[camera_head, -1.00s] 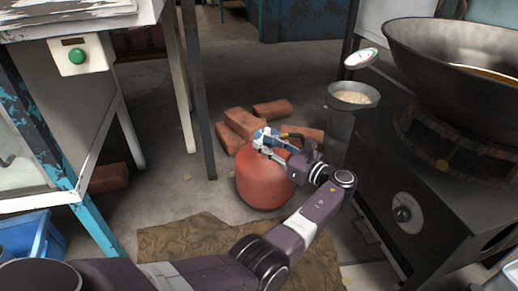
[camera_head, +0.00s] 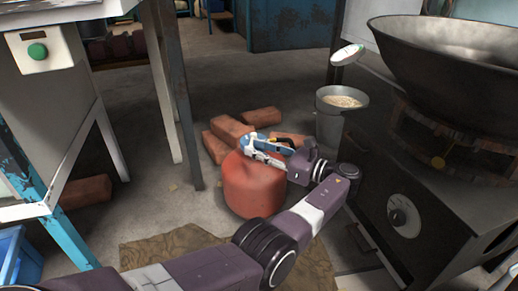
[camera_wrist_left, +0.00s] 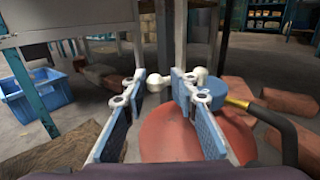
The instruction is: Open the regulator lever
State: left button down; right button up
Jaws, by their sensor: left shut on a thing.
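The red gas cylinder (camera_head: 253,187) stands on the floor in the middle of the head view. It also shows in the wrist view (camera_wrist_left: 178,142). The blue regulator (camera_wrist_left: 213,82) sits on top of it, with a brass fitting and a dark hose leading off to the right. My left gripper (camera_head: 262,148) is at the top of the cylinder, at the regulator. In the wrist view its two blue-padded fingers (camera_wrist_left: 160,100) have white knobs between and beside their tips. It is shut on the regulator lever, whose exact outline is hard to make out. My right gripper is not in view.
Several bricks (camera_head: 230,130) lie behind the cylinder. A metal bucket (camera_head: 338,112) and a stove (camera_head: 400,190) with a big wok (camera_head: 440,55) stand to the right. A table leg (camera_head: 178,95) rises at the left. A brown mat (camera_head: 170,247) lies in front.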

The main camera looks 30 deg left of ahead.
pick_arm(q)
jog(key=c, duration=1.7)
grip_release()
jog(key=shift+w+a, duration=0.2)
jog(key=shift+a, duration=0.2)
jog(key=shift+c, duration=0.2)
jog(key=o, duration=0.4)
jog(key=shift+w+d, duration=0.1)
jog(key=shift+r, duration=5.05)
